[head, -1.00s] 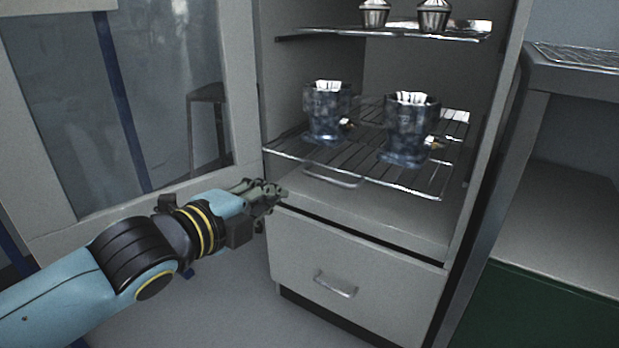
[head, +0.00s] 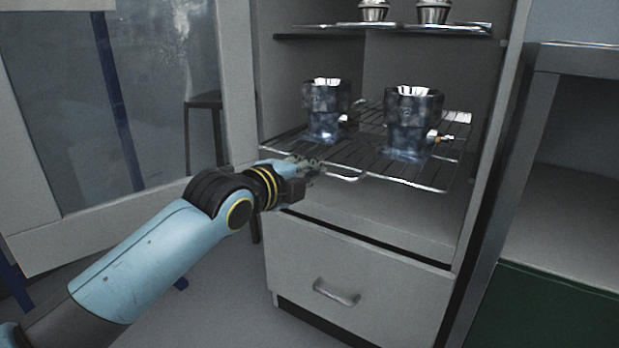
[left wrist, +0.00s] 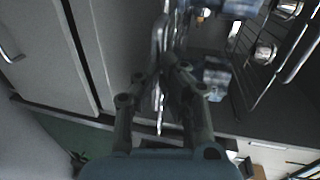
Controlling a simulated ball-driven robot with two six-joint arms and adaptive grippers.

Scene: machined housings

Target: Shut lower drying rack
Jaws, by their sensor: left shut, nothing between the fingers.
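The lower drying rack (head: 372,168) is a wire shelf in the open grey cabinet. It sticks out a little at the front and has a wire handle loop (head: 345,178) on its front edge. Two dark blue, mottled housings stand upright on it, a left one (head: 326,105) and a right one (head: 410,120). My left gripper (head: 312,168) is shut and empty at the rack's front edge, just left of the handle; contact is unclear. In the left wrist view its fingers (left wrist: 162,76) are close beside a blurred metal bar (left wrist: 160,45). My right gripper is out of view.
An upper rack (head: 400,30) holds silvery parts. Below is a closed drawer with a handle (head: 337,292). The cabinet's glazed door (head: 150,100) stands open at left. The right cabinet wall (head: 490,150) stands close to the rack. Floor is clear below my arm.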

